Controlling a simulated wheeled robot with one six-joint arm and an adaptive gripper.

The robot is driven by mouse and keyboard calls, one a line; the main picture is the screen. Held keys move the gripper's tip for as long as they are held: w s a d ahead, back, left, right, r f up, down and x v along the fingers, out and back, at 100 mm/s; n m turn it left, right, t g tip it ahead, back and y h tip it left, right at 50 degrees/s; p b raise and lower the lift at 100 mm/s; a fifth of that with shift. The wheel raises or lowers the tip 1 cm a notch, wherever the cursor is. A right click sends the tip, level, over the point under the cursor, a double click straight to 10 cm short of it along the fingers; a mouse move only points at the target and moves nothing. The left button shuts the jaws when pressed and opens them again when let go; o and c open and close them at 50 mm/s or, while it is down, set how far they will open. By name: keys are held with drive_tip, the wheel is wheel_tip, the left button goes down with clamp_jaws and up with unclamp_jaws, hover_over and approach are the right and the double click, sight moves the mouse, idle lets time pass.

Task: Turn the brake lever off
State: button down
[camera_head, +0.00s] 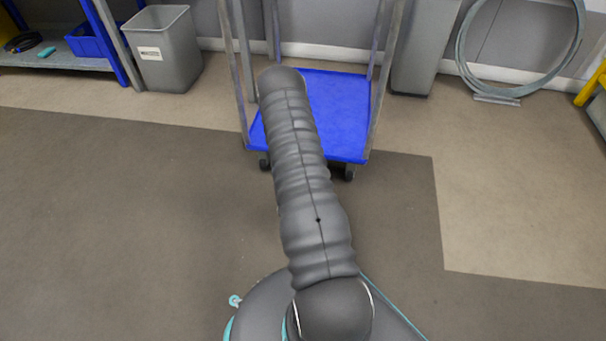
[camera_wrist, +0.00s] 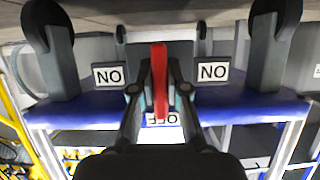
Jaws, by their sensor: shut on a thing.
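The red brake lever (camera_wrist: 159,65) stands upright in the middle of the wrist view, at the edge of the blue cart, which appears upside down there. My gripper (camera_wrist: 157,91) has one dark finger on each side of the lever and is shut on it. An inverted OFF label (camera_wrist: 165,119) is partly hidden behind the lever and fingers. Inverted ON labels, reading as NO, sit to the left (camera_wrist: 108,75) and right (camera_wrist: 213,72). In the head view, the blue cart (camera_head: 340,110) is ahead; my arm hides the lever and gripper.
Black cart wheels stand left (camera_wrist: 48,25) and right (camera_wrist: 276,22) of the lever in the wrist view. A grey bin (camera_head: 165,55) and a shelf (camera_head: 55,55) are at the back left. A large ring (camera_head: 464,55) is at the back right. Floor on both sides is clear.

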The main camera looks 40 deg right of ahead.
drive_tip(key=c, duration=1.2)
unclamp_jaws()
drive_tip(key=shift+o, duration=0.2)
drive_tip(key=v, duration=1.2)
